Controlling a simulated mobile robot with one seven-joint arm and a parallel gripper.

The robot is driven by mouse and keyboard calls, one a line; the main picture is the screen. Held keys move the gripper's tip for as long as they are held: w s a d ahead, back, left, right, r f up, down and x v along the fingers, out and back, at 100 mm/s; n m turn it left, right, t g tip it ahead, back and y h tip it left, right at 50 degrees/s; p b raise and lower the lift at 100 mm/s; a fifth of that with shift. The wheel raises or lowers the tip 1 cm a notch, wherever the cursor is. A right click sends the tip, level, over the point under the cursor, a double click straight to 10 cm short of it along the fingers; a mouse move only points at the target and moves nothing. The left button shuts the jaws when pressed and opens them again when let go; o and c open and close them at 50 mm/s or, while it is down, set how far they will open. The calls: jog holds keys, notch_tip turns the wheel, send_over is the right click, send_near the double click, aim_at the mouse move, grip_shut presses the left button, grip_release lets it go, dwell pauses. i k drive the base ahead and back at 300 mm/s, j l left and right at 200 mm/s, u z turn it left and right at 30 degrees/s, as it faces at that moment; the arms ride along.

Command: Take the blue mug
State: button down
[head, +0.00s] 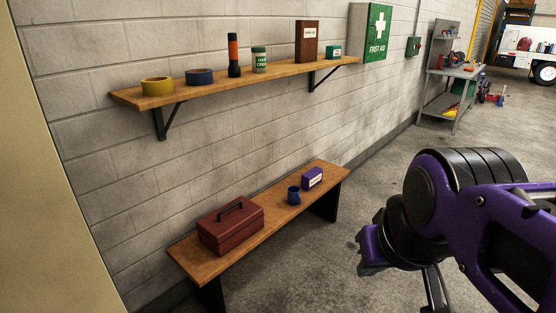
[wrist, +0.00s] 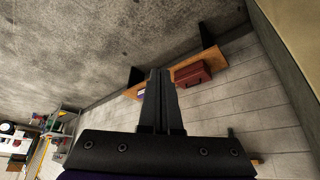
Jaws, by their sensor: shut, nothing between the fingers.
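The blue mug (head: 293,195) stands upright on a low wooden bench (head: 240,223) against the wall in the head view. It is between a dark red toolbox (head: 230,226) on its left and a small purple box (head: 312,178) on its right. My gripper (wrist: 159,73) is shut and empty in the wrist view, pointing toward the bench from a distance. The mug cannot be made out in the wrist view; the fingers cover part of the bench between the toolbox (wrist: 193,73) and the purple box.
A wall shelf (head: 220,88) above the bench holds tape rolls, a flashlight (head: 234,55), a green jar (head: 259,60) and boxes. A green first aid cabinet (head: 372,33) hangs right of it. A grey workbench (head: 447,90) stands far back. The floor before the bench is clear.

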aim_at(293, 197)
jog(key=i+l+u, duration=0.3)
jog(key=i+l, duration=0.35)
jog(key=i, duration=0.2)
jog(key=i+l+u, duration=0.35)
jog(key=i+l, duration=0.4)
jog(key=l, duration=0.1)
